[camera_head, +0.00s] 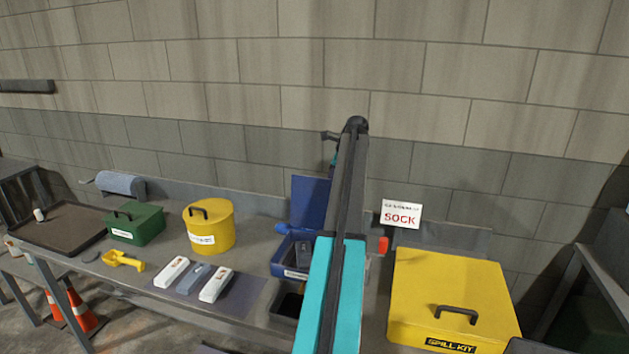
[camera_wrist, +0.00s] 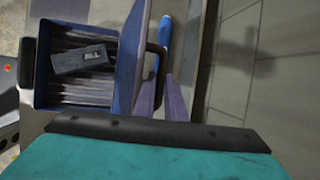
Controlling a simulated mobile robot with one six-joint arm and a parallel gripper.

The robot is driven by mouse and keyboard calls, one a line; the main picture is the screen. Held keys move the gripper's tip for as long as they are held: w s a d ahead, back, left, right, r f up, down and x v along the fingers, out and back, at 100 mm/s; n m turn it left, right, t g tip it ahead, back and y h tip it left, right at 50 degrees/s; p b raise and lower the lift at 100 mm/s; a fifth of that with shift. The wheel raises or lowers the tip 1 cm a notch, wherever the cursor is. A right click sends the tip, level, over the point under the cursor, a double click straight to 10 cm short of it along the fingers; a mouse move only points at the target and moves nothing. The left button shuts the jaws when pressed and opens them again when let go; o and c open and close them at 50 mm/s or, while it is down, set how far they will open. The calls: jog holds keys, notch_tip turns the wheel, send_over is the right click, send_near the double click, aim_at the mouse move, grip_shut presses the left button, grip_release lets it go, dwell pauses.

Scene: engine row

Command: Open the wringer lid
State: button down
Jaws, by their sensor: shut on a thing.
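The blue wringer (camera_head: 284,262) stands on the bench left of my teal arm, and its blue lid (camera_head: 309,203) is raised, nearly upright at the back. In the wrist view the open wringer box (camera_wrist: 42,75) shows a ribbed inside with a grey labelled block (camera_wrist: 80,60) lying in it. The lid (camera_wrist: 127,60) stands edge-on along the box's right side. My gripper (camera_wrist: 161,88) is shut on the lid's black handle (camera_wrist: 156,50), on the lid's outer side. The gripper is hidden behind my arm in the head view.
A yellow spill kit box (camera_head: 445,285) stands right of my arm, below a SOCK sign (camera_head: 401,215). Left are a mat (camera_head: 245,290) with several small cases, a yellow tin (camera_head: 208,228), a green box (camera_head: 136,223) and a yellow scoop (camera_head: 122,260). The wall is close behind.

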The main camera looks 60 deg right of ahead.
jog(key=shift+s+d+f, duration=0.3)
jog(key=shift+s+d, duration=0.1)
jog(key=shift+d, duration=0.05)
jog(key=c, duration=1.8)
grip_release()
jog(key=shift+w+a, duration=0.1)
jog(key=shift+f, duration=0.1)
jog(key=shift+r+b, duration=0.3)
jog(key=shift+r, duration=0.2)
jog(key=b+v, duration=0.1)
jog(key=v, duration=0.5)
jog(key=b+v, duration=0.2)
jog(key=v, duration=0.5)
jog(key=shift+w+a+r+b, duration=0.1)
jog(key=shift+a+r+b, duration=0.1)
jog(key=shift+r+b, duration=0.15)
